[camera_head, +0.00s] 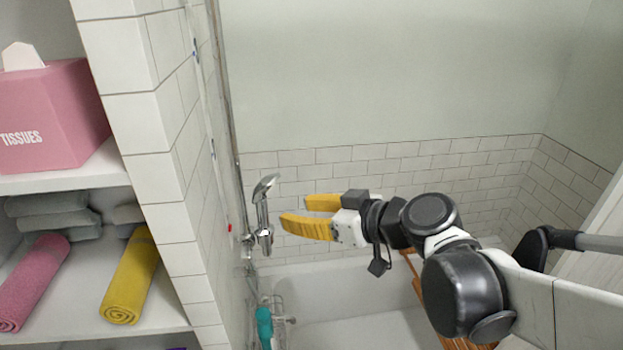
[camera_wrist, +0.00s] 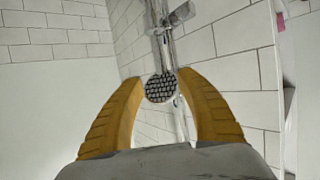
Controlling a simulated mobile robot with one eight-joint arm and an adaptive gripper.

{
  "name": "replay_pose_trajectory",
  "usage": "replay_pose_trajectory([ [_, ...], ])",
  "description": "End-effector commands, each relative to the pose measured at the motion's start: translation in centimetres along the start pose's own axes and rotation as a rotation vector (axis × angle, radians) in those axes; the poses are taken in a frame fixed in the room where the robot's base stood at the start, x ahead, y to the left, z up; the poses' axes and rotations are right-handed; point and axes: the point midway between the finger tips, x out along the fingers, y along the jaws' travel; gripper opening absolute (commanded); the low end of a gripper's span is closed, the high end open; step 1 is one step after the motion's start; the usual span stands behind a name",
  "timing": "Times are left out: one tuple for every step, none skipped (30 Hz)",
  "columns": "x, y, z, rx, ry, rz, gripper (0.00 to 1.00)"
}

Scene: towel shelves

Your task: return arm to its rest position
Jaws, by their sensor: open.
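My gripper (camera_head: 296,215) has two yellow fingers and points left in the head view, at the end of my arm, in front of the bathtub area. The fingers are spread apart with nothing between them. In the wrist view the gripper (camera_wrist: 160,82) is open as well, and the round shower head (camera_wrist: 160,87) shows beyond the gap between the fingertips. In the head view the chrome hand shower (camera_head: 264,188) hangs on the wall left of the fingertips, apart from them in the picture.
A white-tiled wall edge (camera_head: 150,110) stands left of my gripper. Beyond it, shelves hold a pink tissue box (camera_head: 48,115), a rolled pink towel (camera_head: 35,280) and a rolled yellow towel (camera_head: 130,277). Below lie the white bathtub (camera_head: 350,283) and a teal bottle (camera_head: 264,325).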

Motion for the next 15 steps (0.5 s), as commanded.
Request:
replay_pose_trajectory([
  [0.0, 0.0, 0.0, 0.0, 0.0, 0.0, 0.43],
  [0.0, 0.0, 0.1, 0.002, -0.002, 0.001, 0.43],
  [-0.1, 0.0, 0.6, 0.006, -0.009, 0.005, 0.43],
  [-0.1, 0.0, 1.2, 0.013, -0.019, 0.01, 0.43],
  [-0.3, 0.1, 2.0, 0.025, -0.033, 0.017, 0.43],
  [-0.6, 0.1, 3.6, 0.046, -0.061, 0.033, 0.43],
  [-1.0, 0.2, 5.1, 0.067, -0.087, 0.049, 0.43],
  [-1.4, 0.3, 6.9, 0.093, -0.118, 0.069, 0.43],
  [-2.1, 0.4, 9.6, 0.132, -0.165, 0.103, 0.43],
  [-2.7, 0.6, 11.8, 0.166, -0.202, 0.134, 0.43],
  [-3.5, 0.7, 14.2, 0.202, -0.241, 0.169, 0.43],
  [-4.5, 1.0, 17.2, 0.251, -0.291, 0.223, 0.43],
  [-5.4, 1.2, 19.5, 0.288, -0.325, 0.266, 0.43],
  [-6.3, 1.4, 21.6, 0.325, -0.357, 0.311, 0.43],
  [-7.6, 1.6, 24.4, 0.372, -0.395, 0.372, 0.43],
])
